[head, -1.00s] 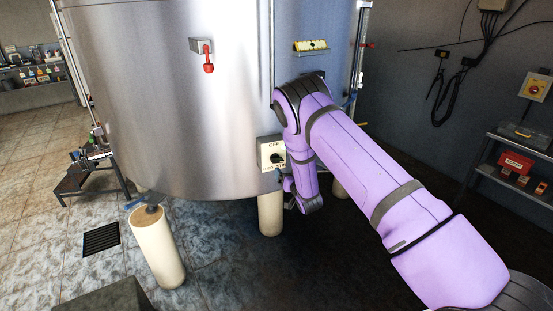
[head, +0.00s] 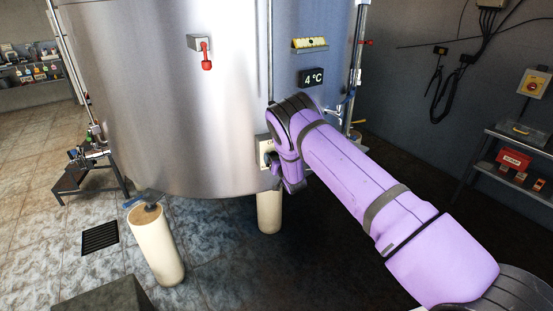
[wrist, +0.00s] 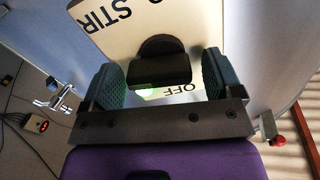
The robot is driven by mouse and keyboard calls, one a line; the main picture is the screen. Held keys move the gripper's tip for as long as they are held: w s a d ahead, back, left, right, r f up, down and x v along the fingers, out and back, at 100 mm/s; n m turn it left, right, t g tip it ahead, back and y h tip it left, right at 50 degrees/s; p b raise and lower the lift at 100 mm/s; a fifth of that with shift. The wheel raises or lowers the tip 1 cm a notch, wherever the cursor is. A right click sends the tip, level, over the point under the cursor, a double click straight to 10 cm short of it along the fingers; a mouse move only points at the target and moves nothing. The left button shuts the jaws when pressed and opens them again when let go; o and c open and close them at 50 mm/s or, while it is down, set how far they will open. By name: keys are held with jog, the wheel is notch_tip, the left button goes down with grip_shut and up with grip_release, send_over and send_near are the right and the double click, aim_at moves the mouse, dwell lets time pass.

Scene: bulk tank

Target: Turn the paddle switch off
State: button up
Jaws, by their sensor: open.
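The paddle switch is a black paddle (wrist: 160,70) on a pale plate (wrist: 118,38) marked STIR and OFF in the wrist view. In the head view only the left strip of its plate (head: 264,150) on the tank shows; my arm hides the rest. In the wrist view my gripper (wrist: 160,82) is open, with one blue-grey finger on each side of the paddle. Whether either finger touches it I cannot tell. A small green glow lies at the paddle's lower edge, near the OFF label.
The steel tank (head: 170,110) fills the middle. Above the switch are a 4 °C display (head: 311,77) and a yellow strip (head: 310,43). A red-handled lever (head: 207,58) is to the left, a tap (head: 339,110) to the right. Pale tank legs (head: 157,248) stand below.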

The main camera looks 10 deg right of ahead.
jog(key=shift+w, duration=0.1)
jog(key=c, duration=0.9)
